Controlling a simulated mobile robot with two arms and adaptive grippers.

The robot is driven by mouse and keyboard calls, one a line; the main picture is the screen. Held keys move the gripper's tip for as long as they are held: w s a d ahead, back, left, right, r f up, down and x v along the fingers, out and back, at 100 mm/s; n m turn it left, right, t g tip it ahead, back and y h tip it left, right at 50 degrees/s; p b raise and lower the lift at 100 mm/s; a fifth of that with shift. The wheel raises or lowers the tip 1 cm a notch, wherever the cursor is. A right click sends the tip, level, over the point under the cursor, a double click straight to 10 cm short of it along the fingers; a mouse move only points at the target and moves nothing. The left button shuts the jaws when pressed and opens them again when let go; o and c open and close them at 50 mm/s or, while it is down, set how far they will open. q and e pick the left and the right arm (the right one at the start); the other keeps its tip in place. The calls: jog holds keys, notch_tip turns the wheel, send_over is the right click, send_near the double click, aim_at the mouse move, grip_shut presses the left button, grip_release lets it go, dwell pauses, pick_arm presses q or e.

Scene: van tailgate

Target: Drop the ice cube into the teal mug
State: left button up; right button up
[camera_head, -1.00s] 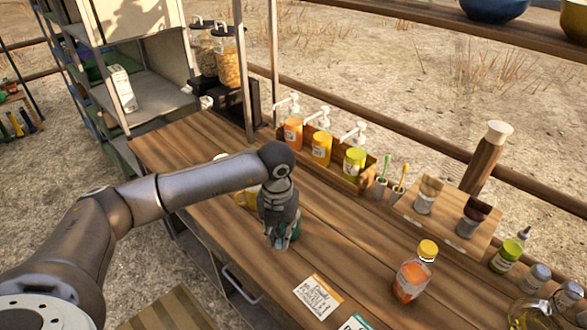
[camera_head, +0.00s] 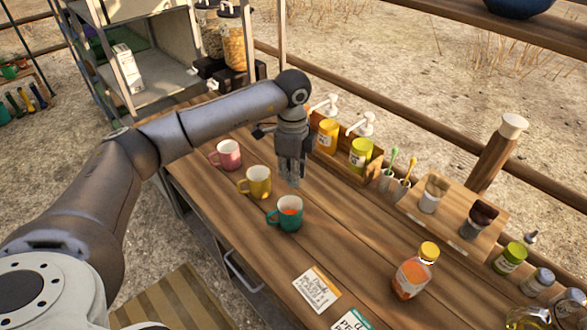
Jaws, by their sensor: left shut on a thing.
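The teal mug (camera_head: 288,221) stands upright on the wooden counter, with its handle to the left and something orange-red showing inside it. My left gripper (camera_head: 291,183) points down behind the mug in the head view, apart from it. It is shut on a small, pale bluish thing at its fingertips, which looks like the ice cube (camera_head: 291,182); the fingers hide most of it. My right gripper is not in view.
A yellow mug (camera_head: 257,182) and a pink mug (camera_head: 228,155) stand left of the teal one. A wooden rack of pump bottles (camera_head: 361,155) lines the back edge. An orange bottle (camera_head: 413,273) and cards (camera_head: 317,290) are at right front.

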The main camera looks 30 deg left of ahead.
pick_arm(q)
notch_tip(320, 180, down, 6)
jog(key=b, duration=0.3)
jog(key=shift+r+b, duration=0.1)
jog(key=shift+b, duration=0.2)
jog(key=o, duration=1.1)
jog(key=shift+r, duration=0.15)
notch_tip(320, 180, up, 12)
jog(key=shift+f, duration=0.1)
